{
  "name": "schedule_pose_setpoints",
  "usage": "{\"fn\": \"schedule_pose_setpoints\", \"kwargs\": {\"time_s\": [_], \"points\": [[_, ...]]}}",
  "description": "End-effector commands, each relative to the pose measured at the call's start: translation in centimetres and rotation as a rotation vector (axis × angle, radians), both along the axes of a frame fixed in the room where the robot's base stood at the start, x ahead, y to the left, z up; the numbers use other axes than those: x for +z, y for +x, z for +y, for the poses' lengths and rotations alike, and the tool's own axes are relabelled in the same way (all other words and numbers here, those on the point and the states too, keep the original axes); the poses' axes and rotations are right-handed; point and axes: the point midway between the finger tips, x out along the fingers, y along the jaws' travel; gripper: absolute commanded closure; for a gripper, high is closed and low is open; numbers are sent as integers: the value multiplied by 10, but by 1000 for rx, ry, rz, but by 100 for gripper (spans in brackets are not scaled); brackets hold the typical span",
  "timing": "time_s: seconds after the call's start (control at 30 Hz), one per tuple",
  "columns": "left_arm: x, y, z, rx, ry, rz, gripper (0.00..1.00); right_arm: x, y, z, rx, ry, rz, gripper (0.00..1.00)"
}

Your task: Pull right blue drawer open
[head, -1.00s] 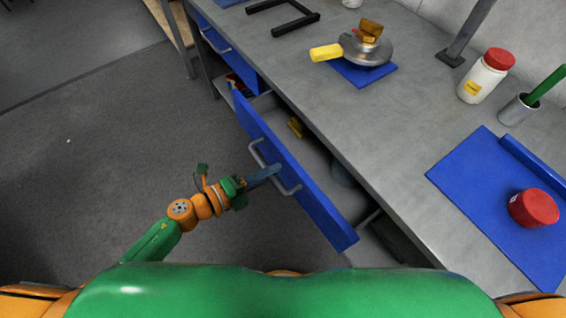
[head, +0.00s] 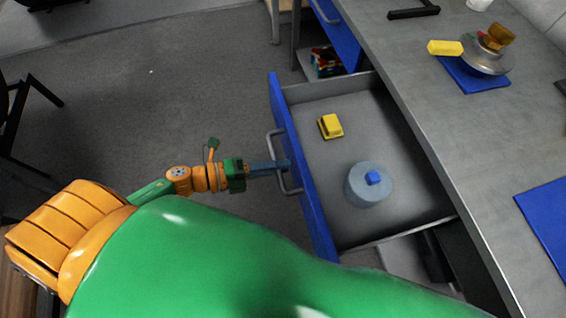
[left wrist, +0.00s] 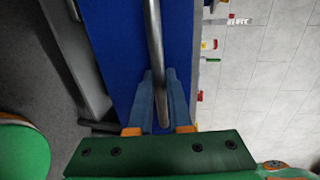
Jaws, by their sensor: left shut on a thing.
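The right blue drawer (head: 300,165) is pulled well out from under the grey bench in the head view, and its grey interior shows. Its grey bar handle (head: 277,150) is on the blue front. My left gripper (head: 284,166) reaches in from the left and is shut on this handle. In the left wrist view the handle (left wrist: 153,60) runs down between the two blue fingers of the left gripper (left wrist: 163,108), against the blue front (left wrist: 120,40). Inside the drawer are a yellow block-like item (head: 330,126) and a round grey-blue item with a blue knob (head: 369,185). My right gripper is not seen.
The grey bench top (head: 420,90) extends along the right, with a blue mat (head: 470,75) under a metal device with a yellow handle. Another blue drawer (head: 338,35) is farther back. Open floor (head: 130,100) lies left of the drawer.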

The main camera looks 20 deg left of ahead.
Motion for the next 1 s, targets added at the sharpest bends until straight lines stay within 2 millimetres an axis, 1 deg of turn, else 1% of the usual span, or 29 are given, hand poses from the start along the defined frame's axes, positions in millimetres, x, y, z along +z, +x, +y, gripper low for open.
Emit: {"fn": "schedule_pose_setpoints", "kwargs": {"time_s": [0.4, 0.43, 0.47, 0.5, 0.53, 0.83, 0.93, 1.0], "points": [[1, 0, 2, 3, -1, -2, 100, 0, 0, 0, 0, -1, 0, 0], [1, 0, 2, 3, -1, -2, 80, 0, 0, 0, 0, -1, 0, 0], [1, 0, 2, 3, -1, -2, 72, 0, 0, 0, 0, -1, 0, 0], [1, 0, 2, 2, -1, -2, 61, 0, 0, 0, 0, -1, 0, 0], [1, 0, 1, 2, -1, -2, 54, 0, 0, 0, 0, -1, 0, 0], [0, -1, 3, 1, 0, 1, 54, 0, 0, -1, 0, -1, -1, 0], [1, -11, 14, 1, 2, 4, 54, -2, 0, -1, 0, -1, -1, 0], [5, -20, 27, 2, 2, 6, 54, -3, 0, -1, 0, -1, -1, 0]]}}
